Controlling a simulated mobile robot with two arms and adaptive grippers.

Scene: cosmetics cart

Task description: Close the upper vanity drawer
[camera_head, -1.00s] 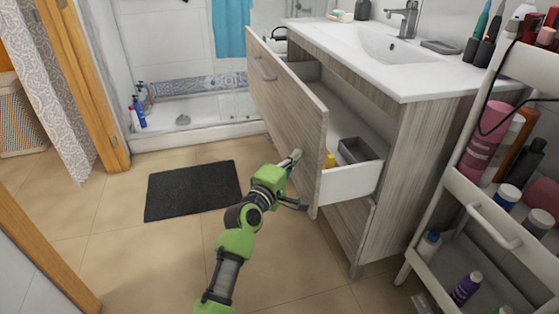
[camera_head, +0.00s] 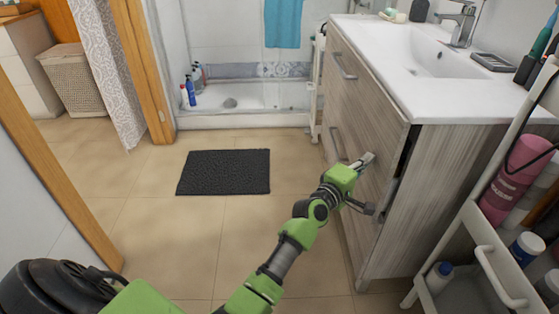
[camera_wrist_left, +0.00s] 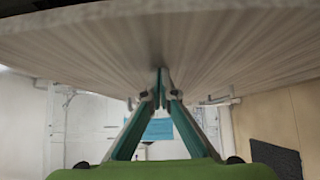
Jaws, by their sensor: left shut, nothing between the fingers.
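The wood-grain vanity (camera_head: 455,185) stands at the right in the head view. Its upper drawer front (camera_head: 372,105), with a metal handle (camera_head: 343,66), is almost flush with the cabinet. A narrow dark gap (camera_head: 405,150) shows at its near side edge. The drawer's inside is hidden. My left gripper (camera_head: 364,183) is at the vanity's front, low on the near side. In the left wrist view, its fingers (camera_wrist_left: 161,82) meet at the tips, empty, right at a wood-grain panel (camera_wrist_left: 80,45). I cannot tell whether they touch it. My right gripper is not in view.
The lower drawer has its own handle (camera_head: 336,143). A white cart (camera_head: 487,245) with bottles stands close at the right of the vanity. A dark mat (camera_head: 224,172) lies on open tiled floor at the left. A shower (camera_head: 245,95) is at the back.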

